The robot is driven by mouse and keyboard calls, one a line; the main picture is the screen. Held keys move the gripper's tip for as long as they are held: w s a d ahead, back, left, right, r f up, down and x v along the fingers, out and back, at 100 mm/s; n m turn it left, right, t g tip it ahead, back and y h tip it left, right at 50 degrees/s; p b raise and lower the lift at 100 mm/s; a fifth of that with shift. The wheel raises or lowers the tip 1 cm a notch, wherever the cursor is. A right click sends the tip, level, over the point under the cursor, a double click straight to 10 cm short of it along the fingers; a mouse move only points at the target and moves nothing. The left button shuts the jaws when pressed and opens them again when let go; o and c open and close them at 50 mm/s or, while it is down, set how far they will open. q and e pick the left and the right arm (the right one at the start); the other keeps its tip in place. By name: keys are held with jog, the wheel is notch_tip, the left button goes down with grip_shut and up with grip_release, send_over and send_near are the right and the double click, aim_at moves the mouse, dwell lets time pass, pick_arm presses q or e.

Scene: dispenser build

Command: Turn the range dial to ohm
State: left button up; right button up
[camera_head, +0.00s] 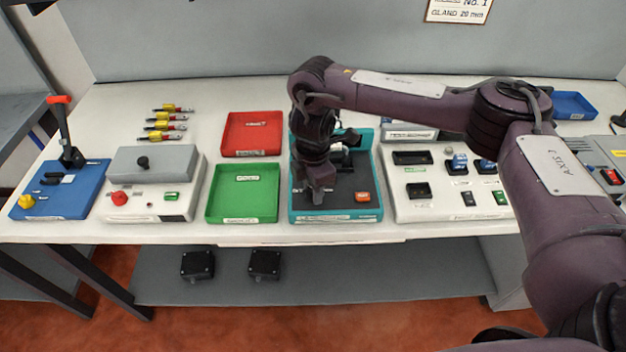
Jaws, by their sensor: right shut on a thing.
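My right gripper (316,196) points down at the front left part of the teal-edged station (335,216) with the dark grey top. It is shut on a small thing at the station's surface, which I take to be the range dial. The fingers hide the dial, so its pointer and the ohm mark cannot be read. An orange button (362,197) sits to the right of the gripper on the same station. My left gripper is not in view.
A green tray (243,219) and a red tray (228,152) lie left of the station. A white panel with switches (405,206) stands close on its right. Farther left are a grey-lidded box (153,162) and a blue lever station (38,210).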

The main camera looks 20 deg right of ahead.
jog(key=m+p, duration=0.1)
jog(key=m, duration=0.1)
jog(key=m+p, duration=0.4)
jog(key=shift+r, duration=0.25)
jog(key=shift+f+m+p, duration=0.15)
jog(key=shift+m+p, duration=0.85)
jog(key=shift+m, duration=0.1)
jog(key=o, duration=1)
jog(key=shift+c, duration=0.2)
notch_tip(320, 180, up, 8)
jog(key=shift+f+p, duration=0.15)
jog(key=shift+p, duration=0.6)
